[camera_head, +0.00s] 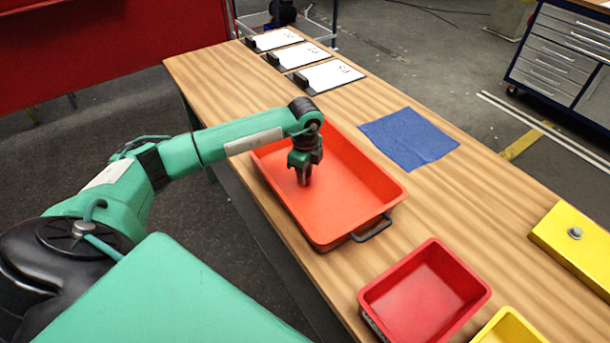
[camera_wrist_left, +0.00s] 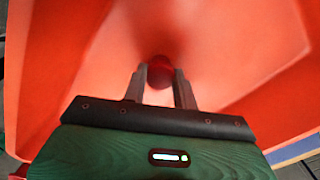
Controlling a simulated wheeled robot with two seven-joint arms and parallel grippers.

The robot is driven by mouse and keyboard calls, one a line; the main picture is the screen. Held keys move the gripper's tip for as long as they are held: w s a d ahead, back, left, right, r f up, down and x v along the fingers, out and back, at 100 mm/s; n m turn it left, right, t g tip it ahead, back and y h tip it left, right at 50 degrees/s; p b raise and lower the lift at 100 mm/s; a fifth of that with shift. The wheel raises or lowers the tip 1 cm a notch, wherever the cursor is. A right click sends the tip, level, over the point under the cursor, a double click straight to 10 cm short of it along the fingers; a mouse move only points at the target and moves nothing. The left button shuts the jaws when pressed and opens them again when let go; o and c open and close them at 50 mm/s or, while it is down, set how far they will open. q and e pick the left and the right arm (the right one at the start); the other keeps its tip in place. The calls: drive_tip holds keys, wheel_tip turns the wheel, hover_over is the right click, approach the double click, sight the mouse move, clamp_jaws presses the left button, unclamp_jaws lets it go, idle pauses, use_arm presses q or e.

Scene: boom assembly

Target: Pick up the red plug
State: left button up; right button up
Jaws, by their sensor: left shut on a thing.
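The red plug (camera_wrist_left: 159,71) shows in the left wrist view as a dark red round thing between my two fingertips. My left gripper (camera_wrist_left: 160,84) is shut on it, down inside the orange tray (camera_wrist_left: 250,50). In the head view my left gripper (camera_head: 303,180) points straight down into the orange tray (camera_head: 378,188), near its middle. The plug cannot be made out in the head view, where the fingers hide it. Whether it touches the tray floor is unclear. My right gripper is not in view.
A blue cloth (camera_head: 410,138) lies right of the tray on the wooden table (camera_head: 480,200). A red bin (camera_head: 425,295), a yellow bin (camera_head: 510,328) and a yellow block (camera_head: 575,240) stand toward the front right. Three clipboards (camera_head: 330,75) lie at the far end.

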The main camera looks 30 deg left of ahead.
use_arm(q)
wheel_tip(320, 180, up, 20)
drive_tip(key=b, duration=0.3)
